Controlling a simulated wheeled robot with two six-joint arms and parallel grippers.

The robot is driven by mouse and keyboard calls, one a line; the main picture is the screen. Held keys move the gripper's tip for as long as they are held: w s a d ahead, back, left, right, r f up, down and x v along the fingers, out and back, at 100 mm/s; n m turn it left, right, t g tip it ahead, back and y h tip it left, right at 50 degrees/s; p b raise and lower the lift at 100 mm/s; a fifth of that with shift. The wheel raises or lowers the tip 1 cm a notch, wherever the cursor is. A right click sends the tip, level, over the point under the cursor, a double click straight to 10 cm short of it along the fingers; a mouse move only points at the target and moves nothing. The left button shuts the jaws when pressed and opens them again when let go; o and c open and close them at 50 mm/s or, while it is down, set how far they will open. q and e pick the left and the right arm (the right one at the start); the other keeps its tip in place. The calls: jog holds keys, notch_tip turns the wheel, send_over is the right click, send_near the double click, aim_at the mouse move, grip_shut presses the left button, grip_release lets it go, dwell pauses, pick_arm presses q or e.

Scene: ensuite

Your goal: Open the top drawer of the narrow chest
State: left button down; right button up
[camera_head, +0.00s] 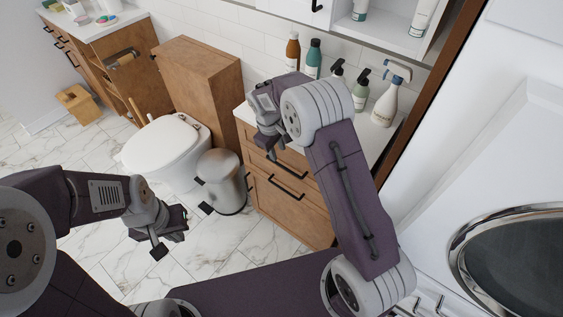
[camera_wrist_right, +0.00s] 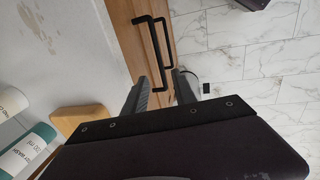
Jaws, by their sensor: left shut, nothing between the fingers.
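The narrow chest (camera_head: 295,213) is wooden with a white top and stands right of the bin. Its top drawer's black bar handle (camera_head: 290,168) is partly covered by my right gripper, and a second handle (camera_head: 286,188) shows below it. Both drawers look shut. My right gripper (camera_head: 274,146) is at the chest's front by the top handle. In the right wrist view its fingers (camera_wrist_right: 162,92) are apart, with the top handle's end seen between them; contact cannot be told. My left gripper (camera_head: 170,236) is shut and empty over the floor, left of the chest.
Bottles (camera_head: 314,58) and a white spray bottle (camera_head: 388,100) stand on the chest's top, close to my right arm. A metal bin (camera_head: 221,180) and a toilet (camera_head: 166,150) stand to the left. A washing machine (camera_head: 510,260) is at right. Marble floor is clear at lower left.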

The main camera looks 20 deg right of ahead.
aim_at(281, 165)
jog(key=f, duration=0.3)
jog(key=d+f, duration=0.1)
jog(key=f, duration=0.2)
jog(key=w+f, duration=0.1)
jog(key=f, duration=0.2)
jog(key=shift+d, duration=0.2)
grip_shut()
dwell(1.0)
